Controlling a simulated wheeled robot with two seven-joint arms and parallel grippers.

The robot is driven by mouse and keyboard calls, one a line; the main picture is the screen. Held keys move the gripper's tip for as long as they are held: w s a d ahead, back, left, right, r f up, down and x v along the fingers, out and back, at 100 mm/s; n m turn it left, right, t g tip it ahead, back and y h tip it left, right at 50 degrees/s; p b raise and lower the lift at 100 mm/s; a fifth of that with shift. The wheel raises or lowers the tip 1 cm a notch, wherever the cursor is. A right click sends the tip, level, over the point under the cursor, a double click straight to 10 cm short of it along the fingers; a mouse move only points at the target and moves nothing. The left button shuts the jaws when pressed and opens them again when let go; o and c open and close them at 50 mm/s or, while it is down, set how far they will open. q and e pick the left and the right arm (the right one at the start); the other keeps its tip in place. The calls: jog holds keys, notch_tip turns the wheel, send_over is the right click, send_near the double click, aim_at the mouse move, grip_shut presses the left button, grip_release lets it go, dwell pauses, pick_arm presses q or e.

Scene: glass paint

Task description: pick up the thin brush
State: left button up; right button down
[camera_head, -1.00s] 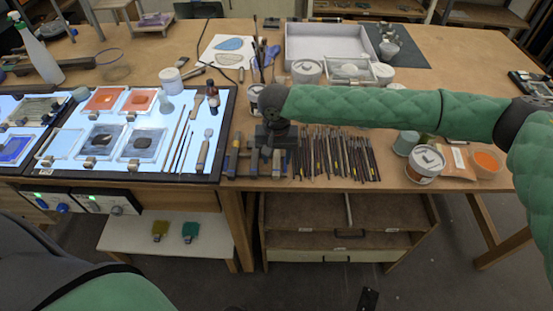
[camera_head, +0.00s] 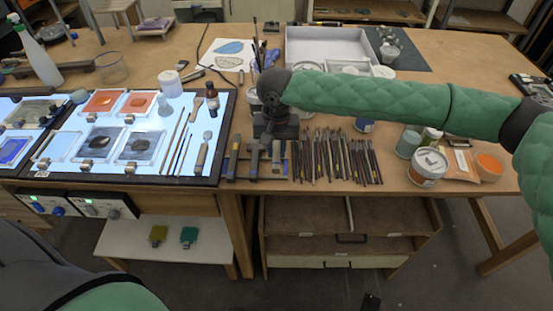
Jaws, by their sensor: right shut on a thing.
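A row of thin brushes (camera_head: 340,160) lies side by side near the front edge of the wooden table, handles toward me. My right gripper (camera_head: 273,138) points down just left of and behind this row, above the handled tools. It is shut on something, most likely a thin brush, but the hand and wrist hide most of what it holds. More thin brushes (camera_head: 183,150) lie on the lit panel to the left. Other upright brushes (camera_head: 256,52) stand behind my right wrist. My left gripper is out of view.
The lit panel (camera_head: 212,165) holds framed glass pieces. Flat-handled tools (camera_head: 232,158) lie right of it. A white tray (camera_head: 320,40) is at the back. My right arm spans the table's middle.

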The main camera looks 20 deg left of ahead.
pick_arm(q)
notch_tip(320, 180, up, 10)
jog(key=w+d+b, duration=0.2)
jog(key=b, duration=0.1)
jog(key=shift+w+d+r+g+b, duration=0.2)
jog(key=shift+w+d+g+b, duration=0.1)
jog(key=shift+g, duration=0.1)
pick_arm(e)
jog(key=s+d+r, duration=0.3)
jog(key=s+r, duration=0.4)
jog(key=s, duration=0.4)
jog(key=shift+s, duration=0.15)
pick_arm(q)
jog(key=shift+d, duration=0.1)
pick_arm(e)
jog(key=shift+f, duration=0.1)
